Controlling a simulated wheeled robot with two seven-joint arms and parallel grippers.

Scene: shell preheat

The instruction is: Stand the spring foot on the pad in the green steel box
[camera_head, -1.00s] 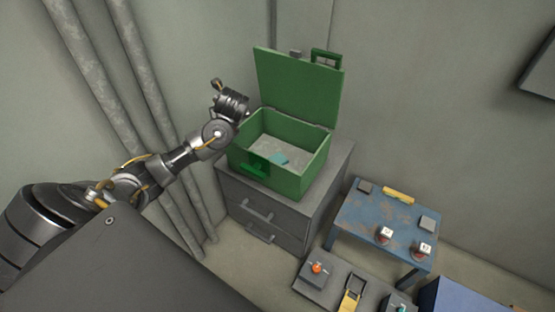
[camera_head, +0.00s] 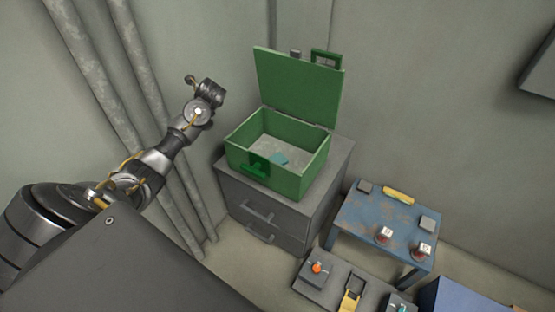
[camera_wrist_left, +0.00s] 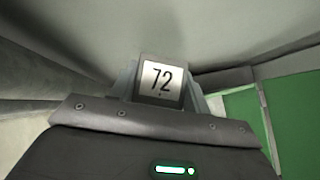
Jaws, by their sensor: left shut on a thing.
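The green steel box (camera_head: 290,183) stands with its lid up on a grey drawer cabinet. A small teal pad (camera_head: 279,159) lies on its grey inner floor, with nothing standing on it. My left gripper (camera_wrist_left: 161,97) is shut on a small block with a white plate marked 72 (camera_wrist_left: 161,80). I cannot tell from its visible face whether this is the spring foot. In the head view my left wrist is raised to the left of the box, apart from it, and its fingers and the held block are hidden. My right gripper is not in view.
The grey cabinet (camera_head: 262,215) bears the box. The box's raised lid (camera_head: 300,88) stands at its back. To the right, a blue table (camera_head: 375,213) holds several small things. A grey board (camera_head: 325,283) with an orange knob is in front. Pipes (camera_head: 150,110) run behind my arm.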

